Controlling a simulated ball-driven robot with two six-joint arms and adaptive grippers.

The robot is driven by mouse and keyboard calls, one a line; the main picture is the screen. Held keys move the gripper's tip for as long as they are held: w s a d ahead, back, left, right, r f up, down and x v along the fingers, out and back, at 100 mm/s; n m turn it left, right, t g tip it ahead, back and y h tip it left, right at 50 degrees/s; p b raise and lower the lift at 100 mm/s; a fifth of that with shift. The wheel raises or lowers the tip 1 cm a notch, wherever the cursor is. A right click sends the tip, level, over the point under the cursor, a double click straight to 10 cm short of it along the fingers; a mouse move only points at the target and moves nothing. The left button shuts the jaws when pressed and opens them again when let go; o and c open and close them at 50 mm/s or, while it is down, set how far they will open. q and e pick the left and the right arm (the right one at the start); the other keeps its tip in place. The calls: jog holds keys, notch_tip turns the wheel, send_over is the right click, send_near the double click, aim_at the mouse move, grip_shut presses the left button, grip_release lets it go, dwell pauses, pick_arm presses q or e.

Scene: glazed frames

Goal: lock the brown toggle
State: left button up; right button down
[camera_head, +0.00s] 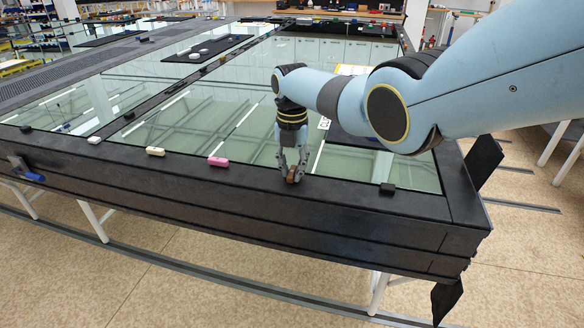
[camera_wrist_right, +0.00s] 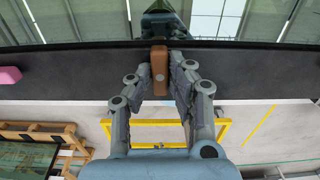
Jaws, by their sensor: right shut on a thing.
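The brown toggle (camera_head: 292,176) sits on the front edge of the black frame (camera_head: 350,196), by the glass. My right gripper (camera_head: 294,172) reaches down onto it from above and hides part of it. In the right wrist view the brown toggle (camera_wrist_right: 159,70) stands upright in the picture, across the black frame edge, between the fingertips of the right gripper (camera_wrist_right: 160,90). The fingers are shut on it. My left gripper is in neither view.
A pink toggle (camera_head: 218,161), a cream toggle (camera_head: 155,151) and a white one (camera_head: 93,140) sit along the same edge to the left. A black block (camera_head: 387,188) is to the right. A blue-handled part (camera_head: 33,176) is at the far left side.

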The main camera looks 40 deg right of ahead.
aim_at(292, 171)
jog(key=shift+r, duration=0.1)
jog(key=c, duration=1.3)
grip_release()
jog(key=shift+o, duration=0.2)
notch_tip(292, 171, up, 12)
